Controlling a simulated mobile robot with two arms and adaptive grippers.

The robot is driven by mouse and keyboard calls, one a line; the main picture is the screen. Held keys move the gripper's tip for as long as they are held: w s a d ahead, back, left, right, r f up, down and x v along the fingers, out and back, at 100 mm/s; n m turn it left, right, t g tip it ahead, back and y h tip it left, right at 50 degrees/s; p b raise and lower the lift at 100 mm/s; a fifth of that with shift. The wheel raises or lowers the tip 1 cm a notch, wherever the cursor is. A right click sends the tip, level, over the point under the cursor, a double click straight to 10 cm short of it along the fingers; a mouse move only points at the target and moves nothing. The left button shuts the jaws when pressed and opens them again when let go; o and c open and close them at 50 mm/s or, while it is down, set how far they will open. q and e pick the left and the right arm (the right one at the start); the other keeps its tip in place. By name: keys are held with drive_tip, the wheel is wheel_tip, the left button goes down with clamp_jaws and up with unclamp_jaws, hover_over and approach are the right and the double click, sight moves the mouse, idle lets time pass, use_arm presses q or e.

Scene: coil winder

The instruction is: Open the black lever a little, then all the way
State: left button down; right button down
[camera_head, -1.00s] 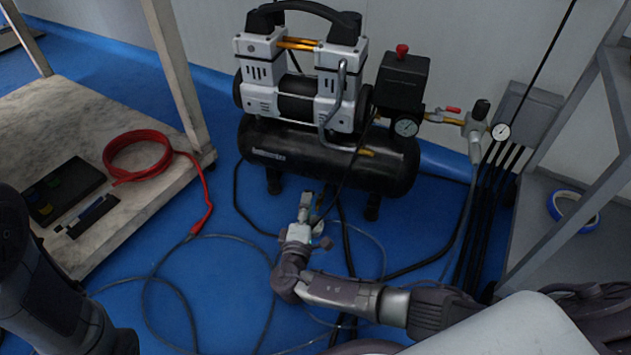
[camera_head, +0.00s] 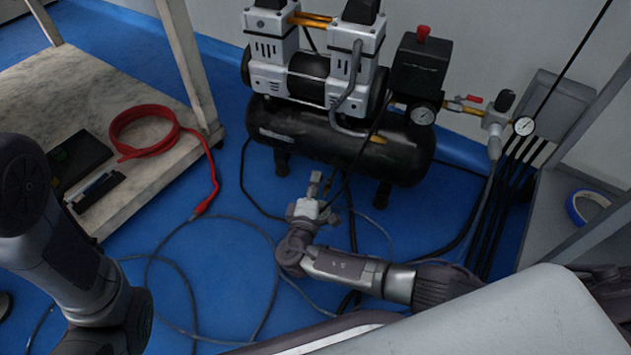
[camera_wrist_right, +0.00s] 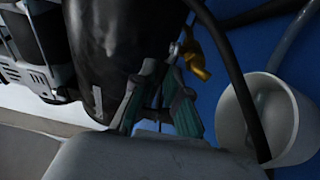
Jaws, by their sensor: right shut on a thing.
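The air compressor's black tank (camera_head: 350,150) stands on the floor at the back. My right gripper (camera_head: 322,182) is low in front of the tank, just below its near side. In the right wrist view my right gripper (camera_wrist_right: 163,70) has its two teal-padded fingers close together beside the dark tank (camera_wrist_right: 108,45). A brass fitting (camera_wrist_right: 196,62) is just past the fingertips. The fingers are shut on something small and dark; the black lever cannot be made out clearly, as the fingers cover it. My left arm comes in at the left, its gripper out of view.
Dark hoses (camera_head: 440,240) run over the blue floor right of my gripper. A thin cable (camera_head: 165,262) loops on the floor to the left. A marble-topped table (camera_head: 140,205) with a red hose coil (camera_head: 143,135) stands at left. A grey shelf frame is at right.

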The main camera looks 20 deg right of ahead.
drive_tip(key=shift+s+d+r+n+t+y+p, duration=0.15)
drive_tip(key=shift+s+n+t+y+p, duration=0.1)
drive_tip(key=shift+n+t+y+p, duration=0.5)
drive_tip(key=shift+s+n+y, duration=0.15)
drive_tip(key=shift+n+y, duration=0.4)
drive_tip(key=shift+y, duration=0.7)
drive_tip(key=shift+f, duration=0.2)
drive_tip(key=c, duration=1.2)
unclamp_jaws()
wheel_tip(320, 180, up, 9)
drive_tip(key=shift+r, duration=0.6)
